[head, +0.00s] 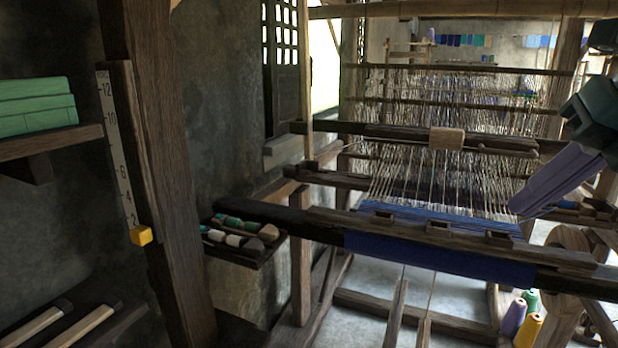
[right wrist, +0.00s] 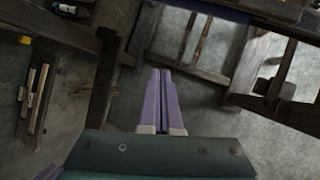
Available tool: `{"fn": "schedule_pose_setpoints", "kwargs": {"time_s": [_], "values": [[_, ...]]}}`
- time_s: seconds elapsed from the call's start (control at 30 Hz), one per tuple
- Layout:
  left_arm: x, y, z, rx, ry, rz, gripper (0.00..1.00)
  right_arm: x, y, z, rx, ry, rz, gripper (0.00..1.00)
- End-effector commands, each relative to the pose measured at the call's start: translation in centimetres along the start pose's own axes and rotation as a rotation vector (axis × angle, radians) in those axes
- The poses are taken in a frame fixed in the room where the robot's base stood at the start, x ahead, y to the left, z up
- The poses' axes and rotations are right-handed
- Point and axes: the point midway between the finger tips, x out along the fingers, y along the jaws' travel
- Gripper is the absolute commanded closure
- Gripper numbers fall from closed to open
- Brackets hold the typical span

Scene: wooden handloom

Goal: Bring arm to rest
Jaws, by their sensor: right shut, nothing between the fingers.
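My right arm comes in from the right edge of the head view. My right gripper (head: 516,209) has purple fingers that point down and left, above the right part of the loom's front beams. In the right wrist view the two purple fingers (right wrist: 161,72) lie side by side, shut and empty, with floor and dark loom timbers beyond them. The wooden handloom (head: 572,261) fills the middle and right of the head view, with pale warp threads and blue cloth (head: 430,257) over its front beam. My left gripper is not in view.
A tray (head: 283,238) of bobbins sits left of the loom. A dark post with a numbered scale (head: 113,135) and yellow block (head: 141,235) stands further left. Green boxes (head: 38,106) lie on a shelf. Purple, green and yellow cones (head: 527,331) stand low at the right.

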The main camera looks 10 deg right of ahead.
Motion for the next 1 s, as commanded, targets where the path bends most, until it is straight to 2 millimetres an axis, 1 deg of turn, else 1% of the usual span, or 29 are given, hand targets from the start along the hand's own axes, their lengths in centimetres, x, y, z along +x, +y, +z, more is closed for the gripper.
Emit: {"fn": "schedule_pose_setpoints", "kwargs": {"time_s": [0.03, 0.17, 0.27, 0.3, 0.37, 0.4, 0.47, 0.5, 0.57, 0.6, 0.67, 0.7, 0.77, 0.8, 0.83, 0.87, 0.9, 0.93, 0.97, 1.0], "values": [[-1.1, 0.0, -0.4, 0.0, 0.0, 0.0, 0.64, -0.6, 1.8, -0.2, -0.008, 0.017, 0.063, 1.0], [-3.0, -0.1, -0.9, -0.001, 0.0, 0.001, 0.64, -2.0, 7.0, -1.3, -0.019, 0.054, 0.261, 1.0], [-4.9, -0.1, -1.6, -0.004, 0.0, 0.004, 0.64, -4.4, 12.0, -2.1, -0.004, 0.085, 0.464, 1.0], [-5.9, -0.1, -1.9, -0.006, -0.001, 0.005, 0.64, -6.0, 14.3, -2.4, 0.014, 0.097, 0.563, 1.0], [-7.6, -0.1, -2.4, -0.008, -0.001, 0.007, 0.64, -8.8, 17.9, -2.5, 0.057, 0.108, 0.725, 1.0], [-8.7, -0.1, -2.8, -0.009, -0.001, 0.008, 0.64, -11.1, 20.1, -2.2, 0.101, 0.11, 0.837, 1.0], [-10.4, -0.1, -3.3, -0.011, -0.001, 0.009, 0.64, -14.8, 23.0, -1.4, 0.188, 0.104, 1.001, 1.0], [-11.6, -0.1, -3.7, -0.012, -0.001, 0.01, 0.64, -17.4, 24.5, -0.5, 0.261, 0.093, 1.106, 1.0], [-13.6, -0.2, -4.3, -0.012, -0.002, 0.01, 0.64, -21.3, 26.1, 1.5, 0.402, 0.065, 1.254, 1.0], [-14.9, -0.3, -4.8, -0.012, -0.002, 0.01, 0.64, -23.9, 26.7, 3.2, 0.517, 0.038, 1.343, 1.0], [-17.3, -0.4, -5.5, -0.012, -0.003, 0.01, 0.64, -27.6, 26.6, 6.5, 0.731, -0.019, 1.455, 1.0], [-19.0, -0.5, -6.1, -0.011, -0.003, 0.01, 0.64, -29.5, 25.7, 8.8, 0.906, -0.068, 1.504, 1.0], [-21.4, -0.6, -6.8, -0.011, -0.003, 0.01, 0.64, -31.1, 23.4, 11.9, 1.187, -0.148, 1.522, 1.0], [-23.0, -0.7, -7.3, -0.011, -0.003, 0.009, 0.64, -31.3, 21.3, 13.3, 1.378, -0.203, 1.493, 1.0], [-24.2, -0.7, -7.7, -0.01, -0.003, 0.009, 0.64, -31.2, 19.7, 14.0, 1.523, -0.242, 1.45, 1.0], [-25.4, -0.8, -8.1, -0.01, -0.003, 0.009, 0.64, -30.8, 17.9, 14.3, 1.666, -0.278, 1.388, 1.0], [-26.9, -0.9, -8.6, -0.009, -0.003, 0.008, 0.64, -30.0, 15.7, 14.0, 1.85, -0.322, 1.278, 1.0], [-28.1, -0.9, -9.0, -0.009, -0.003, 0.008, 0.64, -29.4, 14.1, 13.3, 1.981, -0.346, 1.176, 1.0], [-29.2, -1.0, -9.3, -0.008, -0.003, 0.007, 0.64, -28.8, 12.6, 12.1, 2.105, -0.367, 1.058, 1.0], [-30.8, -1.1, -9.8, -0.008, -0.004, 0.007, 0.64, -28.1, 10.9, 9.9, 2.254, -0.379, 0.878, 1.0]]}}
